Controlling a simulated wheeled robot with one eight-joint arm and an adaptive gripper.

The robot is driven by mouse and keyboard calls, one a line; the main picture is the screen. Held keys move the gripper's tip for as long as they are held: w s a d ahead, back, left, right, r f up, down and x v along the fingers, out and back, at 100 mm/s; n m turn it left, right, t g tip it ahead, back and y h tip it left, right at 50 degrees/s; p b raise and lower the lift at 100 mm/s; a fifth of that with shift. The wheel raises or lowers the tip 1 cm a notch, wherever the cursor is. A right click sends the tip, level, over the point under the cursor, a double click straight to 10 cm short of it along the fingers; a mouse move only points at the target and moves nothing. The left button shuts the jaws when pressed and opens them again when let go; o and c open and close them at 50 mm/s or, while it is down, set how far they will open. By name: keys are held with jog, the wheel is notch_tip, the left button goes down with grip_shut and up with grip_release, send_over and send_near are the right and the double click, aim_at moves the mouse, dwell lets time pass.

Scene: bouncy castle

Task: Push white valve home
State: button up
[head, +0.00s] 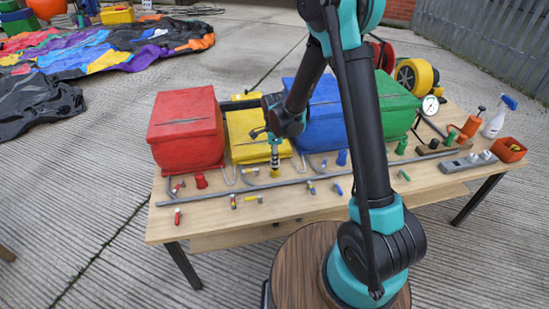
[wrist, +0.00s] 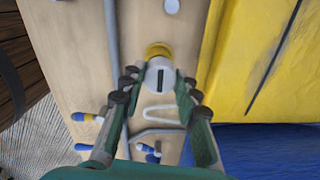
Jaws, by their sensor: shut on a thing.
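The white valve (wrist: 160,78), with a dark slot in its face, sits between my fingers in the wrist view. My gripper (wrist: 158,88) is shut on it. A yellow collar (wrist: 158,50) shows just beyond the valve, by the yellow inflatable block. In the head view my gripper (head: 274,143) points down over the yellow upright piece (head: 275,168) on the table, in front of the yellow block (head: 258,140). I cannot tell how deep the valve sits in the collar.
The wooden table (head: 215,222) also bears a red block (head: 187,130), a blue block (head: 318,112) and a green block (head: 397,100). A grey pipe (head: 225,196) runs along its front among several small coloured valves.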

jog(key=shift+f, duration=0.85)
dwell(0.3)
jog(key=shift+f, duration=0.1)
jog(key=o, duration=1.1)
notch_tip(320, 180, up, 12)
jog(key=shift+s+r, duration=0.1)
jog(key=s+d+r+n+t, duration=0.1)
jog(key=s+d+r+n, duration=0.15)
jog(key=d, duration=0.45)
jog(key=s+d+r+n+t, duration=0.1)
jog(key=s+d+n, duration=0.3)
jog(key=d, duration=0.2)
jog(key=s+d+n, duration=0.3)
jog(key=s, duration=0.1)
jog(key=s+d+f+n+t, duration=0.1)
jog(key=s+d+n, duration=0.2)
jog(key=s+d, duration=0.1)
jog(key=s+d+f+n+t, duration=0.1)
jog(key=s+d+n, duration=0.2)
jog(key=s+n, duration=0.1)
jog(key=shift+s+d+f, duration=0.1)
jog(key=shift+s+d, duration=0.15)
jog(key=shift+d, duration=0.15)
